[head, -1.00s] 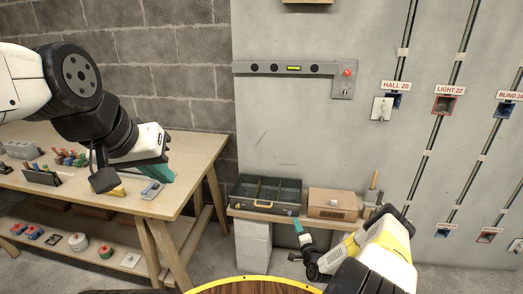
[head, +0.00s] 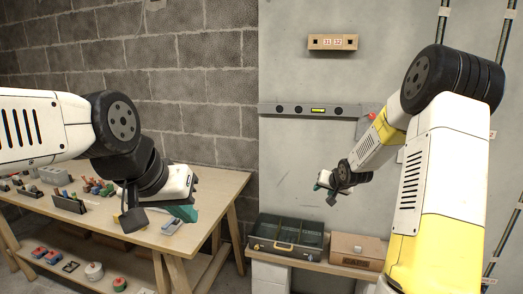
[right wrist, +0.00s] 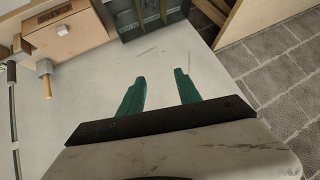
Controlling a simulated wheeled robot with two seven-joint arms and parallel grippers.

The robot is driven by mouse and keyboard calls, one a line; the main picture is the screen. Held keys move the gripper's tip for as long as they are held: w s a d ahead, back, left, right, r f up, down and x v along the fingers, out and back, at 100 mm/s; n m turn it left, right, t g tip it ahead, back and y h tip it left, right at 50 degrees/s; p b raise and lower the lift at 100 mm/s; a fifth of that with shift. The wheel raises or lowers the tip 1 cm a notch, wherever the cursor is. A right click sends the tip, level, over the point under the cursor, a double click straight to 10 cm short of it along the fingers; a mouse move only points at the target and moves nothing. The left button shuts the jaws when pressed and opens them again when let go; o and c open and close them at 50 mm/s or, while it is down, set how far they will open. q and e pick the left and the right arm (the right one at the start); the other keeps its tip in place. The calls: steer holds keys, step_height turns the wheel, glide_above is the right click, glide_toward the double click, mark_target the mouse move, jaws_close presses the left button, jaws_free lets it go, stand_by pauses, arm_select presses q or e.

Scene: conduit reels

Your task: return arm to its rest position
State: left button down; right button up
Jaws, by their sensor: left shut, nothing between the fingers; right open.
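My right arm reaches up from the lower right in the head view, and its gripper (head: 328,187) hangs in front of the grey wall panel, above the toolbox. In the right wrist view its two green fingers (right wrist: 160,92) stand apart with nothing between them. My left arm comes in from the left, and its gripper (head: 184,213) is over the right end of the wooden workbench (head: 228,183). Its green fingers are shut and hold nothing. A small grey-blue piece (head: 171,227) lies on the bench just below them.
A dark open toolbox (head: 287,238) and a wooden box (head: 357,250) stand on a low shelf under the panel. A level (head: 310,110) is mounted on the panel. Small parts (head: 97,186) sit on the bench. The air between my two grippers is clear.

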steer(key=s+a+r+n+g, duration=0.1)
steer(key=s+a+r, duration=0.1)
steer(key=s+r, duration=0.85)
steer(key=s+a+r+n+g, duration=0.1)
steer(key=s+a+r, duration=0.2)
steer(key=s, duration=1.1)
steer(key=s+a+r+n+g+y, duration=0.1)
steer(key=s+a+r, duration=0.2)
steer(key=s, duration=1)
steer(key=shift+s+a+r+n+g, duration=0.25)
steer(key=shift+s+a+n+g, duration=0.05)
steer(key=shift+s+a, duration=0.1)
